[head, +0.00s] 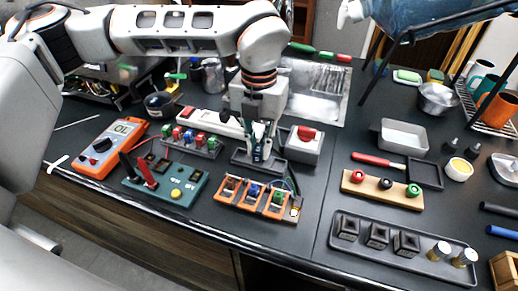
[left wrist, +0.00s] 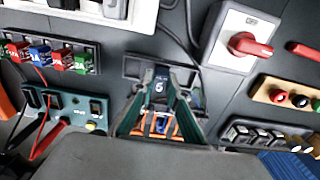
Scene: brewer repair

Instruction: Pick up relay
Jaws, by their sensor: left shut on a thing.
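My left gripper (head: 262,155) points down over a dark shallow tray (head: 240,158) in the middle of the bench. It is shut on a small dark relay with a white mark, which shows between the fingers in the left wrist view (left wrist: 160,88). The fingers hide its sides, and I cannot tell whether it touches the tray. An orange-framed module (head: 262,197) with blue and green parts lies just in front of the gripper. My right gripper is not in view.
A rack of red, blue and green blocks (head: 193,143) and a teal panel (head: 190,188) with probes stand to the left, beside an orange multimeter (head: 100,148). A grey box with a red switch (head: 305,140) stands close on the right.

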